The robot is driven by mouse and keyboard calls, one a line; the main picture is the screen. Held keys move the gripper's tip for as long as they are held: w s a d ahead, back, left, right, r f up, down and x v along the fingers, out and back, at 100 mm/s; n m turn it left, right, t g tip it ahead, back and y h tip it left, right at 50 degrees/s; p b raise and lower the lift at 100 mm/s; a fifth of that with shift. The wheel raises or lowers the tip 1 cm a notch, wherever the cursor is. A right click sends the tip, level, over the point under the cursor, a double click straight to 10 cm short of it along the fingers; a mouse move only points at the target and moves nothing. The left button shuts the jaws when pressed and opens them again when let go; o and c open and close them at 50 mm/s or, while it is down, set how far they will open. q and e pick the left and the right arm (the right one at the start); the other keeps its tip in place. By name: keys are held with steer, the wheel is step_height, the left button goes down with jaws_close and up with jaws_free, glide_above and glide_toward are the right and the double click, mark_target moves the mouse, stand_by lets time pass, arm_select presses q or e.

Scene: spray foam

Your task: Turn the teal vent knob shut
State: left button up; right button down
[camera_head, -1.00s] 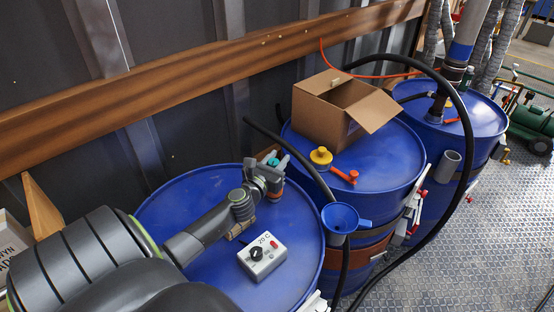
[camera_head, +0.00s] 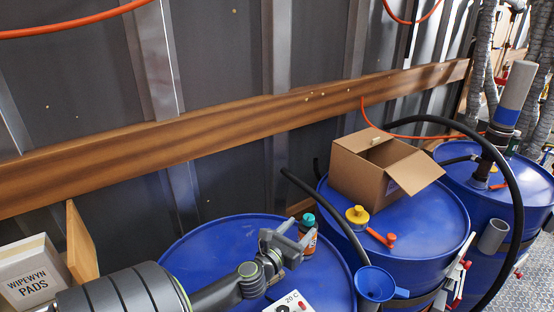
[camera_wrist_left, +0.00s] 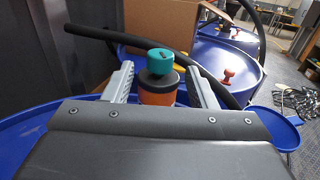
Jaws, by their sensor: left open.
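The teal vent knob (camera_head: 308,219) sits upright on an orange and dark fitting on the near blue drum (camera_head: 215,245). In the left wrist view the teal knob (camera_wrist_left: 160,62) has a small dark mark on top. My left gripper (camera_head: 289,242) is open and reaches low over the drum toward the knob. In the left wrist view its two fingers (camera_wrist_left: 160,78) stand on either side of the knob and fitting, with gaps on both sides. Whether the fingertips reach past the knob is hard to tell. My right gripper is not in view.
A control box (camera_head: 292,303) marked "20 C" lies below my gripper. A blue funnel (camera_head: 374,284) and black hose (camera_head: 318,203) are to the right. The middle drum carries an open carton (camera_head: 378,170), a yellow cap (camera_head: 357,215) and a red-handled valve (camera_head: 382,238).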

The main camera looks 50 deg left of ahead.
arm_select(q)
steer(key=b+v, duration=0.2)
steer(key=v, duration=0.8)
steer(key=shift+b, duration=0.3)
steer(key=shift+d+f, duration=0.1)
